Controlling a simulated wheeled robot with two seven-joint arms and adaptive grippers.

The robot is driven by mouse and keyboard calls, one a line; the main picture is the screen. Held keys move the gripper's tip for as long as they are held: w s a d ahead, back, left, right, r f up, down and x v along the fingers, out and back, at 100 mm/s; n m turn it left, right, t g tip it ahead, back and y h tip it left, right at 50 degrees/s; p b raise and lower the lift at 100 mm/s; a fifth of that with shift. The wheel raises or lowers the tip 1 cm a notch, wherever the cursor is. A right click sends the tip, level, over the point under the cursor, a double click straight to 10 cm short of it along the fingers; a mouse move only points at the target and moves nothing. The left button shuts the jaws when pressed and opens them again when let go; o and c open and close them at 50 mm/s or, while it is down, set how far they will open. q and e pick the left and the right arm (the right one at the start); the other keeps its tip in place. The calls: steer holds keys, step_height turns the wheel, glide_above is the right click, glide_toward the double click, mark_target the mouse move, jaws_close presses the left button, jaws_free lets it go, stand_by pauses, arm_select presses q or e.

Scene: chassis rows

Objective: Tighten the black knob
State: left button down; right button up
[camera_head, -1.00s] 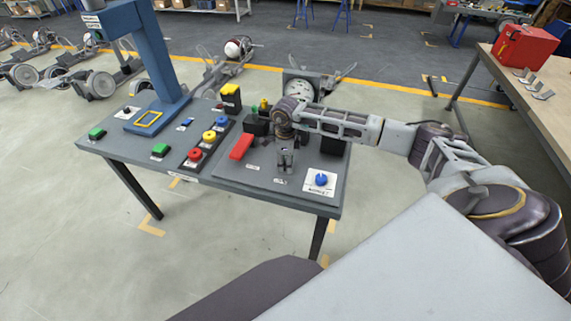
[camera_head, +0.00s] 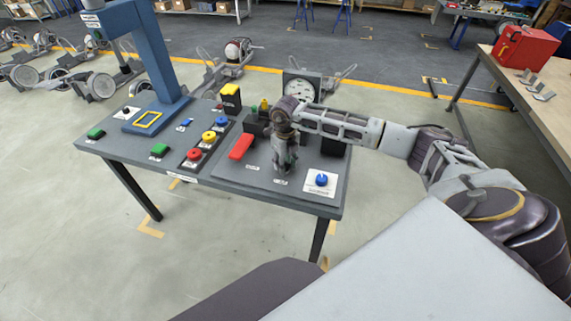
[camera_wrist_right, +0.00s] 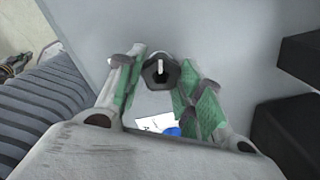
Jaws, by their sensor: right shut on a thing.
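The black knob (camera_wrist_right: 161,72), dark and faceted with a pale pointer mark, sits on the grey panel between my right fingers in the right wrist view. My right gripper (camera_wrist_right: 160,77), with green pads, is shut on it. In the head view my right gripper (camera_head: 284,167) points down onto the right part of the console table (camera_head: 255,180) and hides the knob. My left gripper is in neither view.
A blue knob (camera_head: 321,180) on a white plate is just right of my right gripper. A red block (camera_head: 241,147), red button (camera_head: 194,154) and yellow button (camera_head: 208,136) lie to its left. A gauge (camera_head: 300,90) and dark blocks stand behind. A blue post (camera_head: 152,50) rises at far left.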

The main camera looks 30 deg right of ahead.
steer(key=m, duration=0.3)
steer(key=shift+w+r+m, duration=0.15)
steer(key=shift+r+m, duration=0.05)
steer(key=shift+m, duration=0.2)
steer(key=m, duration=0.2)
steer(key=shift+w+m, duration=0.1)
steer(key=shift+m, duration=0.3)
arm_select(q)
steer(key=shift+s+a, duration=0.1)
arm_select(e)
steer(key=shift+r+m, duration=0.1)
steer(key=shift+m, duration=0.5)
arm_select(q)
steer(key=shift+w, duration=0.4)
